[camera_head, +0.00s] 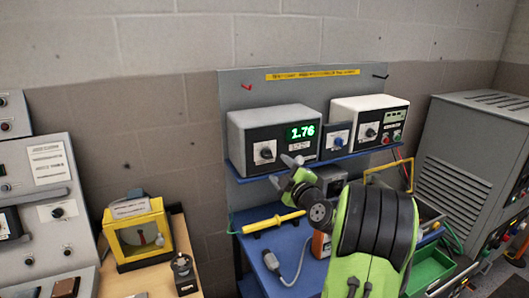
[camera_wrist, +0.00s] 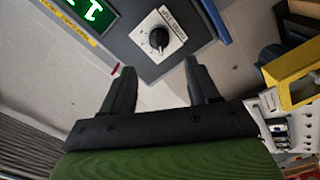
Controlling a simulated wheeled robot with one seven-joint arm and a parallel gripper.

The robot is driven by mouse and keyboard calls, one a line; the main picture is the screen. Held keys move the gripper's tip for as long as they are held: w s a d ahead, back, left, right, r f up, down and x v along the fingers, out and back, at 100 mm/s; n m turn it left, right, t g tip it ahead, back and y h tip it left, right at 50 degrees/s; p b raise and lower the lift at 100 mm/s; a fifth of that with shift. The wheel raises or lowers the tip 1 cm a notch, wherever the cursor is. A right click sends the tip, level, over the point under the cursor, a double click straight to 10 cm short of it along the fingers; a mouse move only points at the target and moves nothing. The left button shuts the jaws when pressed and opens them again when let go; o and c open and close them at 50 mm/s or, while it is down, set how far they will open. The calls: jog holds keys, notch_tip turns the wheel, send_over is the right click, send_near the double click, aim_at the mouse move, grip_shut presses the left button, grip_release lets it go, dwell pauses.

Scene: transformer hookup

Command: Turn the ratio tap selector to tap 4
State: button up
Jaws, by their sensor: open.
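The selector knob (camera_head: 265,152) is on the front of a grey instrument box (camera_head: 246,121) with a green display (camera_head: 301,132) reading 1.76. In the wrist view the black knob (camera_wrist: 158,38) sits on a white, labelled dial plate, with the display (camera_wrist: 88,12) at the upper left. The knob's tap setting is too small to read. My gripper (camera_head: 281,171) is in front of the box, below and right of the knob in the head view. In the wrist view its fingers (camera_wrist: 160,72) are apart and empty, with the knob beyond the gap and not touched.
A small blue-framed unit (camera_head: 337,140) and a white instrument box (camera_head: 370,108) share the blue shelf. A yellow tool (camera_head: 273,223) and a grey handheld probe (camera_head: 290,268) lie on the blue bench below. A yellow case (camera_head: 137,235) stands at left, a grey cabinet (camera_head: 472,150) at right.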

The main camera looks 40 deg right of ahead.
aim_at(268, 156)
jog(key=p+x, duration=0.3)
jog(key=x, duration=0.5)
jog(key=shift+w+d, duration=0.1)
jog(key=shift+w, duration=0.3)
jog(key=c, duration=1)
